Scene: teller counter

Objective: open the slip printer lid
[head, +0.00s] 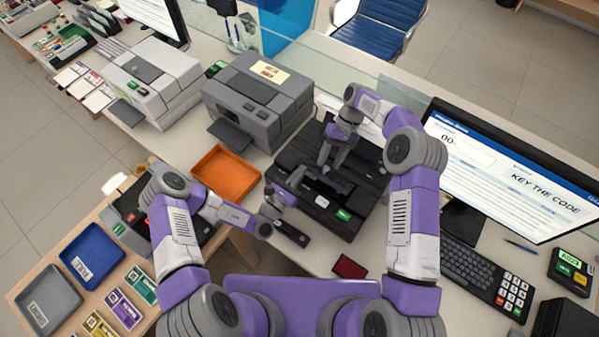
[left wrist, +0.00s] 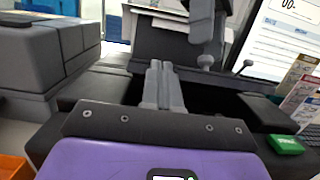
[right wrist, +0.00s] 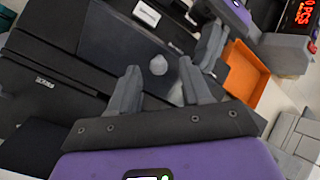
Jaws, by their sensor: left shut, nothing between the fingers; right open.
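The slip printer (head: 345,218) is a wide black machine on the counter, with a green label on its front right. A dark flat panel, apparently its lid (left wrist: 165,45), stands tilted up at the back in the left wrist view, above a dark opening. A small round grey knob (right wrist: 158,65) shows just beyond my right fingertips. My right gripper (head: 332,158) is open over the printer, and it holds nothing. My left gripper (head: 298,176) is shut and empty at the printer's left side. It also shows in the right wrist view (right wrist: 207,45). Contact with the lid is unclear.
A grey printer (head: 258,100) and an orange tray (head: 226,173) stand to the left. A monitor (head: 510,175) and keyboard (head: 470,268) are on the right. A glass screen runs behind. A dark red pad (head: 349,266) lies in front.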

